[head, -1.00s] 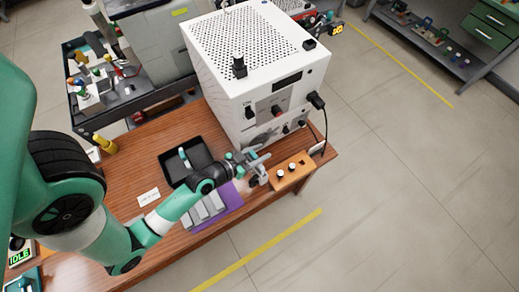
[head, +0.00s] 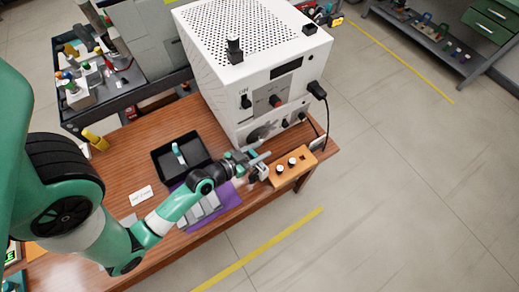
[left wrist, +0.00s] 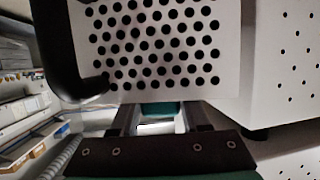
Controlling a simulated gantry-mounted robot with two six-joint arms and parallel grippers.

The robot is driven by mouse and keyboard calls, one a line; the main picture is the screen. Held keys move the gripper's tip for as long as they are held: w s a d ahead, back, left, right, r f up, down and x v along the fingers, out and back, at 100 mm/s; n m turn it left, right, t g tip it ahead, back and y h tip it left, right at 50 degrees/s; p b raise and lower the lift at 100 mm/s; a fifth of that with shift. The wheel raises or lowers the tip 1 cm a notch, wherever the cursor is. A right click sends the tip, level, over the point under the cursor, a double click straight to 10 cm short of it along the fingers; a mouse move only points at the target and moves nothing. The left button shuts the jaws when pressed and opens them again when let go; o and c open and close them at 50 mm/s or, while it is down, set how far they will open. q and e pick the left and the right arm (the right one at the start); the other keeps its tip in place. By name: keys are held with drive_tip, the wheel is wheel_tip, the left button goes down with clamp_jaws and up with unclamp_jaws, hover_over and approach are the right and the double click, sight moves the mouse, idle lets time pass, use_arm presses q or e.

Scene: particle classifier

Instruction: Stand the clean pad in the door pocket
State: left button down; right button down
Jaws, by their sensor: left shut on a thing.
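My left gripper (head: 250,162) is in front of the lower front of the white machine (head: 262,85), above the table's front part. In the left wrist view its fingers (left wrist: 158,118) are shut on a small teal piece (left wrist: 158,108). Whether this belongs to the clean pad I cannot tell. A white plate with black holes (left wrist: 155,45) and a black curved bar (left wrist: 58,60) fill the view beyond the fingers. The door pocket cannot be made out. A small teal-and-white piece (head: 179,153) stands in the black tray (head: 160,168). My right gripper is not in view.
Grey-white blocks (head: 204,209) lie on a purple mat (head: 229,213) under my left forearm. An orange-brown block with knobs (head: 291,168) stands right of the gripper. A black cable (head: 326,118) hangs at the machine's right side. A white label (head: 141,195) lies left.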

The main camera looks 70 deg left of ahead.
use_arm(q)
drive_tip(key=c, duration=0.7)
unclamp_jaws()
drive_tip(key=shift+s+d+f+g, duration=0.1)
drive_tip(key=shift+s+f+g, duration=0.1)
drive_tip(key=shift+f, duration=0.3)
drive_tip(key=shift+s+f+g, duration=0.1)
drive_tip(key=shift+s+f, duration=0.05)
drive_tip(key=shift+f, duration=0.35)
drive_tip(key=o, duration=0.4)
drive_tip(key=shift+a, duration=0.25)
drive_tip(key=shift+w+a+r+b+v, duration=0.1)
drive_tip(key=shift+r+b+v, duration=0.25)
drive_tip(key=shift+v, duration=1.6)
drive_tip(key=shift+w+a+r+b+v, duration=0.15)
drive_tip(key=shift+b+v, duration=0.45)
drive_tip(key=shift+v, duration=1.35)
drive_tip(key=shift+r+b+v, duration=0.3)
drive_tip(key=shift+b+v, duration=0.15)
drive_tip(key=shift+v, duration=1.5)
